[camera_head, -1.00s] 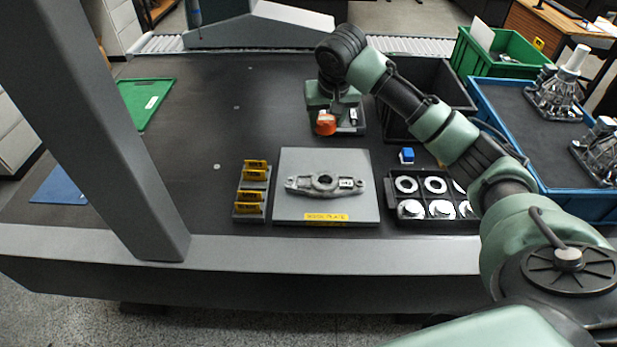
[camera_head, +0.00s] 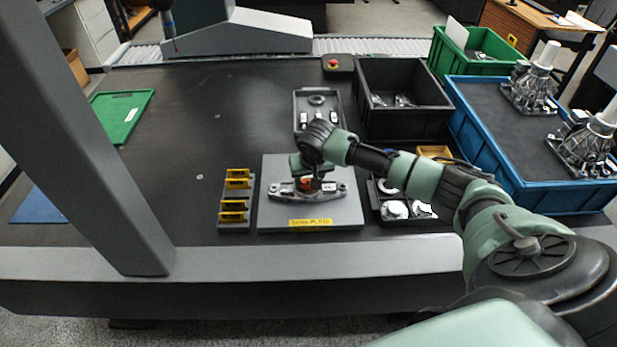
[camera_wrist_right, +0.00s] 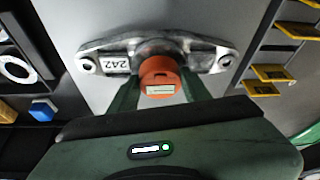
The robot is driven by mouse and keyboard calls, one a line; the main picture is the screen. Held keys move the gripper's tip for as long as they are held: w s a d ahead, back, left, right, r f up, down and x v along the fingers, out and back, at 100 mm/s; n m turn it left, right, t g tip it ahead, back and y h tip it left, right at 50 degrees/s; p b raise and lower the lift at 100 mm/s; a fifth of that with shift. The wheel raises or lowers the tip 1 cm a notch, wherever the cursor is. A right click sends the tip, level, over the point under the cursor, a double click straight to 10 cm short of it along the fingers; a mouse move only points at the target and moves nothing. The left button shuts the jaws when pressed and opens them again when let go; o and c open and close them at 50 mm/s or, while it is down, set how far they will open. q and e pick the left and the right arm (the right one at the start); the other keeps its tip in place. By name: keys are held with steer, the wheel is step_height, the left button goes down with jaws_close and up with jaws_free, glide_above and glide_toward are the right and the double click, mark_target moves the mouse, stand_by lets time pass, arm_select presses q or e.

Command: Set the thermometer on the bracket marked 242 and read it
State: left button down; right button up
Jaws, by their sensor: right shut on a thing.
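The metal bracket marked 242 (camera_wrist_right: 205,49) lies on a grey plate with a yellow label (camera_head: 347,210). In the head view the bracket (camera_head: 278,194) sits under my right gripper (camera_head: 308,180). My right gripper is shut on the orange thermometer (camera_wrist_right: 159,78), which has a pale display strip. In the right wrist view the thermometer is over the middle of the bracket, between the fingers (camera_wrist_right: 160,92). I cannot tell whether it touches the bracket. The 242 tag (camera_wrist_right: 116,65) shows on one arm of the bracket. My left gripper is not in view.
A rack with yellow-topped pieces (camera_head: 236,205) stands left of the plate. A black tray with white rings (camera_head: 400,222) is at right, partly behind my arm. A grey tray (camera_head: 317,92), black bin (camera_head: 407,125) and blue crate (camera_head: 507,186) stand farther back. The left tabletop is mostly clear.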

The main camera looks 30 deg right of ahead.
steer(key=shift+f, duration=0.1)
steer(key=o, duration=1.4)
steer(key=v, duration=1.2)
